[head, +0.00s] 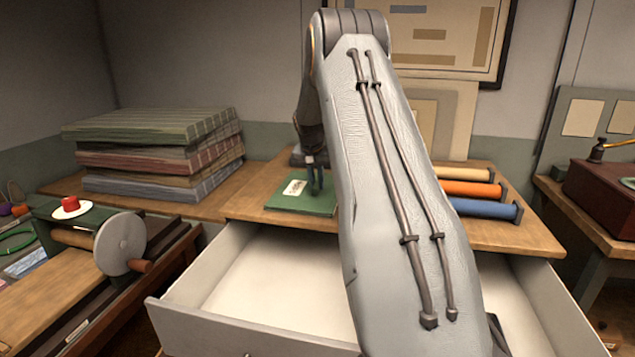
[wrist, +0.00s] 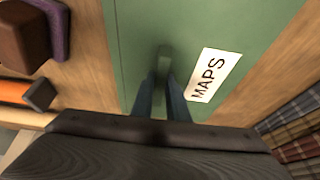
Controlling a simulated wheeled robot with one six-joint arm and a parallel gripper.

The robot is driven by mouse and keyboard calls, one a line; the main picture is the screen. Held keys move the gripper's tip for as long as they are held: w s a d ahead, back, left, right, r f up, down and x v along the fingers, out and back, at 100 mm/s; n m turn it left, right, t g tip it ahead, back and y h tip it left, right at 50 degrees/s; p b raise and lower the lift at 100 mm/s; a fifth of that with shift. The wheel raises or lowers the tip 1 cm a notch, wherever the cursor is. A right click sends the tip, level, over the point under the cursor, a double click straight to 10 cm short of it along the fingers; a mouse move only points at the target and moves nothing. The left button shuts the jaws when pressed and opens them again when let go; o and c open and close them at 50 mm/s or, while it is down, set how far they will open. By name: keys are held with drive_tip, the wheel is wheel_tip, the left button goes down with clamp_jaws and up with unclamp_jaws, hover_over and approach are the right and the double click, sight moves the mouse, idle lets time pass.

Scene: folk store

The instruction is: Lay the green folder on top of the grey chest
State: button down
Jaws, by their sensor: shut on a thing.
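The green folder (head: 300,203) is flat over the wooden top (head: 500,232) of the chest, near its left end. It has a white label and a small raised handle; the label reads MAPS in the wrist view (wrist: 135,50). My gripper (head: 315,180) points down at the folder, and its blue fingers (wrist: 163,88) are shut on the handle. I cannot tell whether the folder rests on the wood or hangs just above it. The chest's wide drawer (head: 250,335), with a grey front, stands pulled open below. My arm hides part of the top and drawer.
Yellow, orange and blue rolls (head: 485,208) lie at the top's right. Striped stacked bundles (head: 150,155) stand on the left counter. A bench with a grey wheel (head: 120,243) is at left, and a dark red box (head: 600,195) is at right.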

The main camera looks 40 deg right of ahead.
drive_tip(key=shift+f, duration=0.1)
drive_tip(key=c, duration=1.7)
unclamp_jaws()
drive_tip(key=shift+c, duration=0.2)
drive_tip(key=shift+a+r, duration=0.1)
drive_tip(key=shift+r, duration=0.3)
drive_tip(key=b+v, duration=0.3)
drive_tip(key=v, duration=0.8)
drive_tip(key=shift+a, duration=0.15)
drive_tip(key=shift+s+r, duration=0.15)
